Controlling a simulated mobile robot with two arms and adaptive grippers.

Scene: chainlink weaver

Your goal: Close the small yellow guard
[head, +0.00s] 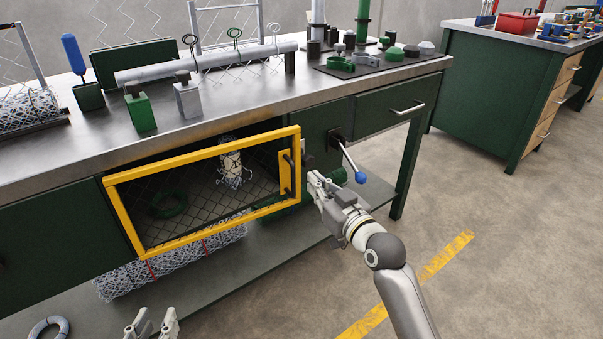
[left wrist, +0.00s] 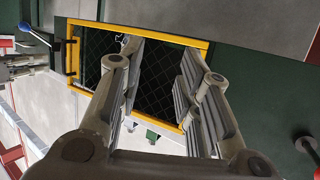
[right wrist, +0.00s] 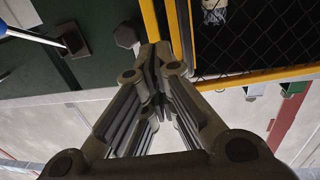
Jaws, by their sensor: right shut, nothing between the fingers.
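The small yellow guard (head: 225,152), a yellow frame with dark mesh, stands across the opening under the bench. A yellow plate with a black handle is on its right side. I cannot tell whether the frame sits fully flush. It also shows in the left wrist view (left wrist: 196,42) and right wrist view (right wrist: 262,77). My right gripper (head: 311,178) is shut and empty, just right of the guard's handle side; its tips (right wrist: 156,50) are close to the yellow edge. My left gripper (head: 152,322) is open and empty, low in front of the guard's left part.
A blue-knobbed lever (head: 350,160) sticks out right of the guard, close above my right gripper. A mesh roll (head: 170,268) lies on the lower shelf. The steel bench top (head: 60,150) holds fixtures. The floor (head: 500,240) at right is clear.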

